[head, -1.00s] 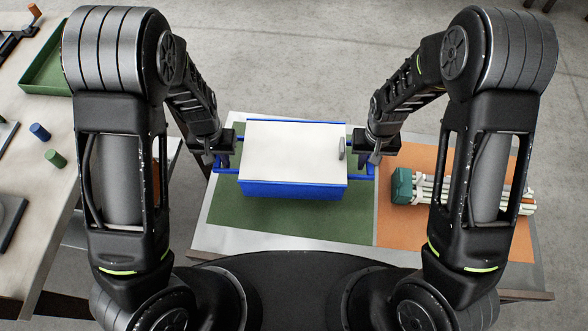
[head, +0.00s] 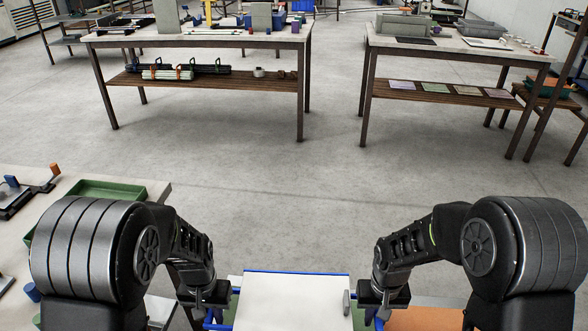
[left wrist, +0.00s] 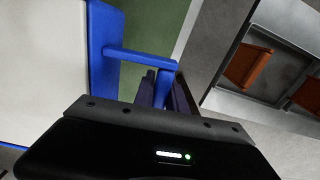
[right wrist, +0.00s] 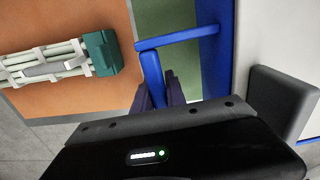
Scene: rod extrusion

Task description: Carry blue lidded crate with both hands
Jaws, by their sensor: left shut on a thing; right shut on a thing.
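The blue crate with a flat white lid (head: 292,302) is at the bottom of the head view, its near side cut off. A grey piece (head: 346,302) stands on its lid near the right edge. My left gripper (head: 208,304) is at the crate's left side, with its jaws on the blue bar handle (left wrist: 142,58). My right gripper (head: 374,304) is at the right side, its jaws on the other blue handle (right wrist: 178,39). The green mat (right wrist: 165,20) shows below the crate; whether the crate touches it I cannot tell.
An orange mat with a bundle of pale rods and a teal end piece (right wrist: 100,52) lies to the right. A side table with a green tray (head: 105,190) is at the left. Two work tables (head: 200,40) (head: 455,50) stand ahead, with open floor (head: 310,180) before them.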

